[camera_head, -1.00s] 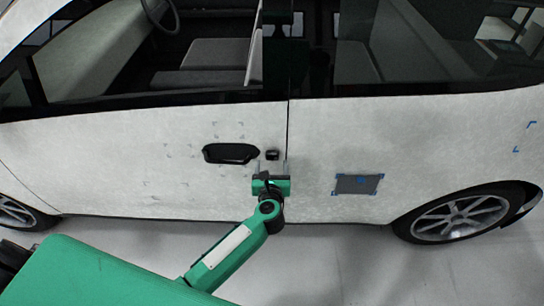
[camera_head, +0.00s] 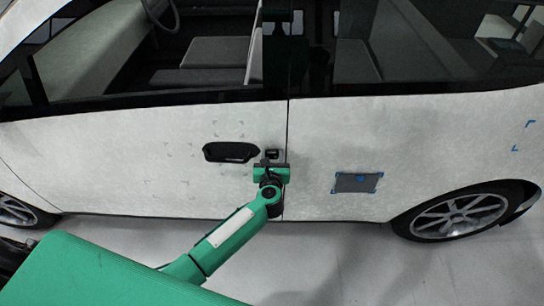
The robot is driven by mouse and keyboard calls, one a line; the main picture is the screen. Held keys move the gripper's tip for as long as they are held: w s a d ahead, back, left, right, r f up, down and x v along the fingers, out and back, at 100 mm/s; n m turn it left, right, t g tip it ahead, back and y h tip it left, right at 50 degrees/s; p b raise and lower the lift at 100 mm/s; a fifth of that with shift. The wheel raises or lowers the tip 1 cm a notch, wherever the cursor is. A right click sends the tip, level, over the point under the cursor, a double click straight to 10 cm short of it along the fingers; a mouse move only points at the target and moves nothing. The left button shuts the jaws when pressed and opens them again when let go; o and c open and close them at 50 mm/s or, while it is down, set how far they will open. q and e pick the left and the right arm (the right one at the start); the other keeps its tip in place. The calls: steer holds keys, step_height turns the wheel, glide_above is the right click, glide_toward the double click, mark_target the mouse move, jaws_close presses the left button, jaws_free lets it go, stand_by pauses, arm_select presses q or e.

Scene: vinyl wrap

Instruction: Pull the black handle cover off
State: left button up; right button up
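My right gripper is not in view.
The white car body (camera_head: 110,150) fills the view, with a door seam just right of the gripper. A grey patch with blue tape corners (camera_head: 356,182) is on the rear panel. A rear wheel (camera_head: 458,216) is at right. Grey floor lies below.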

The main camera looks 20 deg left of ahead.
mark_target(272, 156)
arm_select(q)
steer(key=c, duration=0.6)
steer(key=shift+o, duration=0.2)
steer(key=shift+s+d+r, duration=0.1)
steer(key=shift+s, duration=0.35)
steer(key=shift+s+d, duration=0.1)
steer(key=shift+s, duration=0.1)
steer(key=shift+p+v, duration=0.65)
steer(key=shift+v, duration=0.85)
steer(key=shift+p+v, duration=0.4)
steer(key=shift+v, duration=1.5)
steer(key=shift+r, duration=0.1)
